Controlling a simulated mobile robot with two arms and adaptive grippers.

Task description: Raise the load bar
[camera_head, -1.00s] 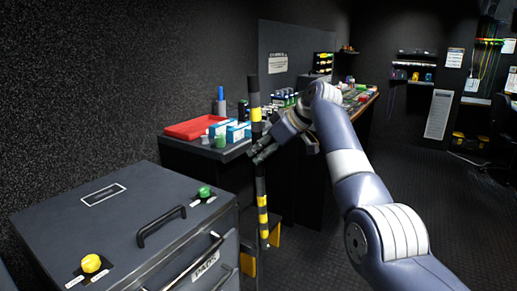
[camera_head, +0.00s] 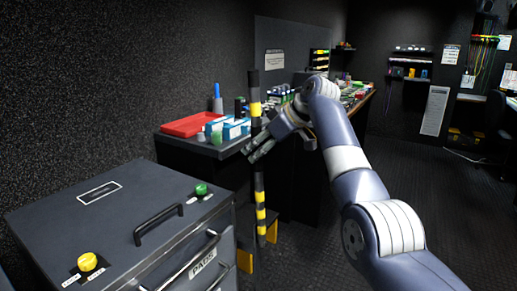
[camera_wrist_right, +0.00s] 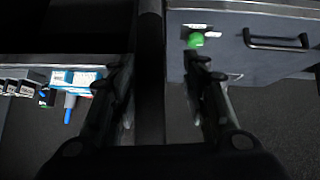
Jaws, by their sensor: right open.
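The load bar (camera_head: 254,90) is an upright black pole with yellow bands, standing beside the end of the dark workbench. My right gripper (camera_head: 257,147) is at the bar's middle height, its fingers open and empty. In the right wrist view the bar (camera_wrist_right: 151,60) runs as a dark upright strip between the two spread fingers (camera_wrist_right: 160,66). It lies closer to the left finger there, and I cannot tell whether they touch. The head view partly hides the bar behind the fingers. My left gripper is not in view.
A dark cabinet (camera_head: 110,228) with a handle, a yellow knob (camera_head: 87,262) and a green knob (camera_head: 201,189) stands at left front. The workbench holds a red tray (camera_head: 188,125) and blue-white boxes (camera_head: 236,129). The floor (camera_head: 350,240) at right is clear.

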